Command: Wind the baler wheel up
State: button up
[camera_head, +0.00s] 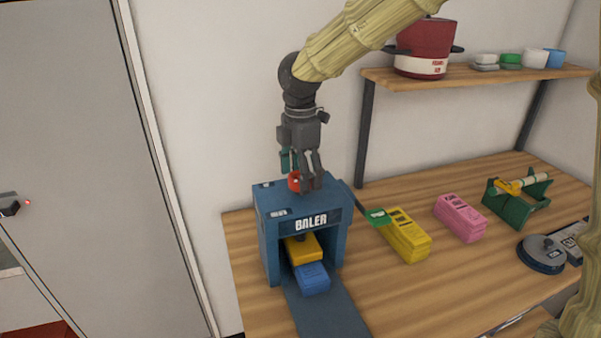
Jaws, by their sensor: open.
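The blue baler (275,215) stands on the left end of the wooden table, with "BALER" on its front. A small red round part (295,181) shows at its top, partly hidden by my fingers; I cannot tell whether it is the wheel. My gripper (309,182) points down just above the baler's top, beside the red part, with its jaws open. A small teal-green piece (287,160) shows just left of my gripper. I cannot tell whether my fingers touch anything. A yellow block (303,248) and a blue block (312,278) sit in the baler's front opening.
A dark lever with a green end (377,216) sticks out right of the baler. Yellow packs (406,236), pink packs (459,217), a green stand (518,202) and a grey round device (541,254) lie rightward. A shelf (440,82) holds a red pot (424,45).

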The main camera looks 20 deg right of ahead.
jog(key=shift+f, duration=0.15)
jog(key=c, duration=1)
